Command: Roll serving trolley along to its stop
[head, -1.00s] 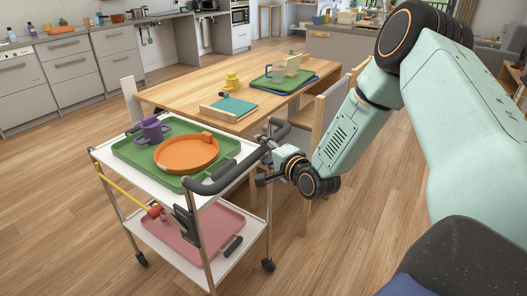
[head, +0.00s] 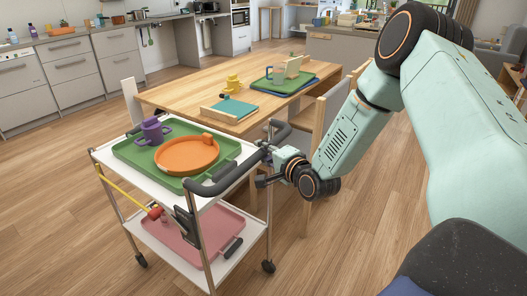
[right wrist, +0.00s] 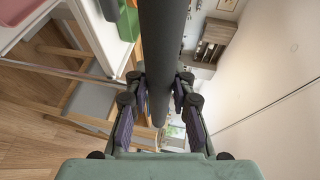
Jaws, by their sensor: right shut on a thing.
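The serving trolley (head: 112,172) stands at the left of the head view, with two white shelves, thin metal legs and castors. Its dark handle bar (head: 222,181) runs along the near right side of the top shelf. My right gripper (head: 268,163) is at the handle's far part and shut on it. In the right wrist view the dark bar (right wrist: 162,60) passes between the two fingers (right wrist: 158,108). The top shelf carries a green tray (head: 134,150), an orange plate (head: 187,153) and a purple mug (head: 153,131). A pink tray (head: 190,232) lies on the lower shelf. My left gripper is out of view.
A wooden table (head: 180,97) stands just behind the trolley, with trays and a yellow cup (head: 233,82) on it. Chairs (head: 325,112) stand at its right side. Grey cabinets (head: 70,70) line the back wall. Floor (head: 60,225) to the left is clear.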

